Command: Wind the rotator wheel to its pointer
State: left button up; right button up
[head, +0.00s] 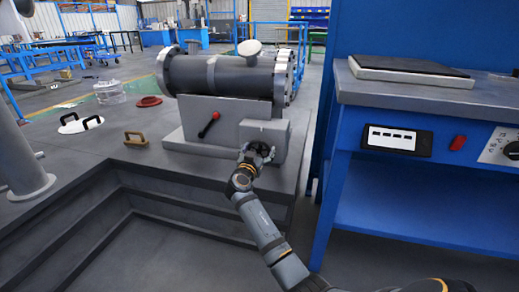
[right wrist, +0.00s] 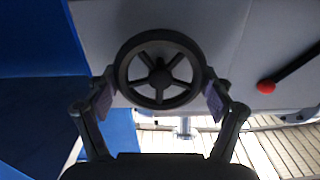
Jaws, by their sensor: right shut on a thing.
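The rotator wheel (right wrist: 160,78) is a dark spoked handwheel, in the middle of the right wrist view. It is mounted on the front of a grey box (head: 278,134) on the flanged shell's stand. My right gripper (right wrist: 159,90) has a finger pad on each side of the rim and is shut on the wheel. In the head view my right gripper (head: 259,152) is at the box front and largely covers the wheel. I cannot make out the pointer in either view. My left gripper is not in view.
The flanged shell (head: 232,78) lies across its stand. A red-knobbed lever (head: 209,125) is left of the wheel. A brown handle (head: 136,138) and a white plate with black handles (head: 81,123) lie farther left. A blue workbench (head: 400,195) stands close on the right.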

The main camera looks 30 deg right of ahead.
jog(key=n+p, duration=0.2)
jog(key=n, duration=0.4)
jog(key=shift+w+a+r, duration=0.1)
jog(key=shift+w, duration=0.05)
jog(key=n+p, duration=0.1)
jog(key=n, duration=0.2)
jog(key=shift+n+p, duration=0.4)
jog(key=shift+w+a+f+n+p, duration=0.1)
jog(key=shift+n+p, duration=0.15)
jog(key=shift+n, duration=0.35)
jog(key=shift+f+n+p, duration=0.1)
jog(key=shift+n+p, duration=0.15)
jog(key=shift+n, duration=0.35)
jog(key=o, duration=1.1)
jog(key=shift+c, duration=0.2)
jog(key=shift+a+f, duration=0.1)
jog(key=v, duration=0.7)
